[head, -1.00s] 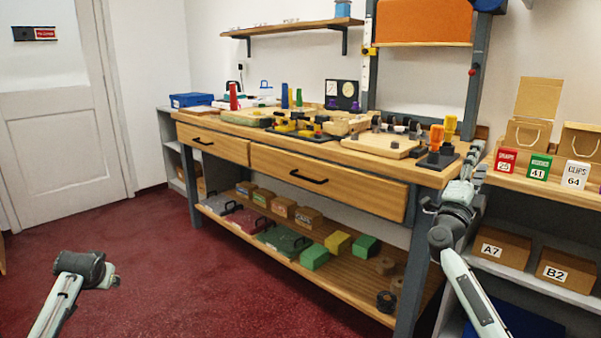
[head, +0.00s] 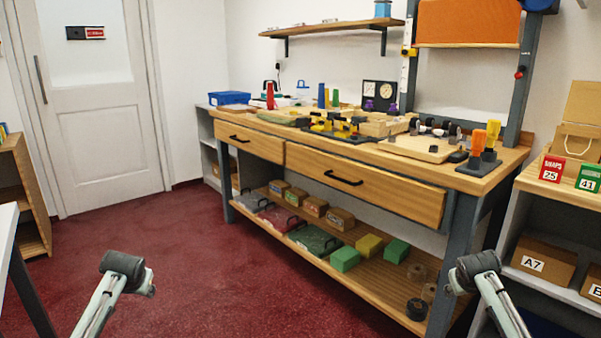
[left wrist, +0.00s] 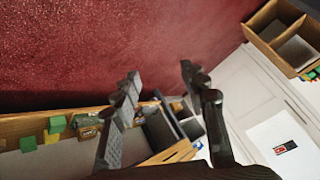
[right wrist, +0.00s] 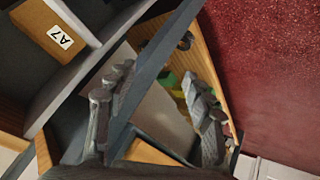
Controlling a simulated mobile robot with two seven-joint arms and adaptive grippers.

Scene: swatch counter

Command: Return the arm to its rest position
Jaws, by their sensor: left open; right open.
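My left arm (head: 122,268) shows at the bottom left of the head view, over the red floor. Its gripper (left wrist: 158,84) shows in the left wrist view with its two dark fingers spread and nothing between them. My right arm (head: 478,268) shows at the bottom right of the head view, in front of the workbench's right end. Its gripper (right wrist: 156,78) is open in the right wrist view, with no object held. Neither gripper's fingers can be made out in the head view.
The wooden workbench (head: 330,178) carries clamps, boards and orange-topped tools (head: 478,140). Its lower shelf holds boxes and green and yellow blocks. A grey shelf (head: 560,255) with the A7 box (head: 540,262) stands right. The red floor (head: 210,270) is clear on the left.

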